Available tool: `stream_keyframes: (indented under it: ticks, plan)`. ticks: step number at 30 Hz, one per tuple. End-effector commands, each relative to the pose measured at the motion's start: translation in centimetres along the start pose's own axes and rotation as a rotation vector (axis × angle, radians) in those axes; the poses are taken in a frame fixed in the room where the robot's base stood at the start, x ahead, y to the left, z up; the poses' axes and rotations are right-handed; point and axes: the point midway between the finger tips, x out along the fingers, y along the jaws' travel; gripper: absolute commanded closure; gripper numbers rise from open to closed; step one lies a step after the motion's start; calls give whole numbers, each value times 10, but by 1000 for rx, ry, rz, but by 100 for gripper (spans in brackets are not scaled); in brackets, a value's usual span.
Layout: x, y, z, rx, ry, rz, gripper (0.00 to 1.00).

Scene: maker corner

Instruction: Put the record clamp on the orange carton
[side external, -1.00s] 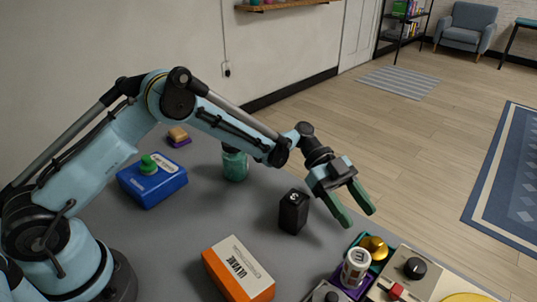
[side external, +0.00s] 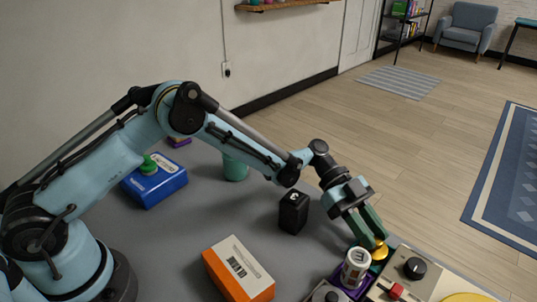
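The orange carton (side external: 238,270), with a white label panel and a dark barcode-like mark, lies on the grey table at the front middle. A gold, round-topped piece, which looks like the record clamp (side external: 380,253), is at the front right, partly hidden by my fingers. My gripper (side external: 371,241) points down at it, with its green fingertips at or against it. The fingers overlap in this view, so I cannot tell whether they are open or shut on it.
A white labelled cylinder (side external: 355,267) stands close beside the gold piece. A device with a black knob (side external: 415,268) is to its right. A black box (side external: 293,212), a blue box with a green knob (side external: 153,182) and a green cup (side external: 235,168) stand farther back. Table around the carton is clear.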

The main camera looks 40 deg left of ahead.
Motion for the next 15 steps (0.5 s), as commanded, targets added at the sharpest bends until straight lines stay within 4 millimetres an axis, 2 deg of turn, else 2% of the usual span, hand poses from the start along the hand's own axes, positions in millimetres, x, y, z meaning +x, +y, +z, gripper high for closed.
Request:
stream_keyframes:
  ticks: [1, 3, 4, 15]
  plan:
    - [0, 0, 0, 0, 0, 0, 88]
    - [0, 0, 0, 0, 0, 0, 99]
    - [0, 0, 0, 0, 0, 0, 100]
    - [-2, 0, -4, 0, 1, 0, 100]
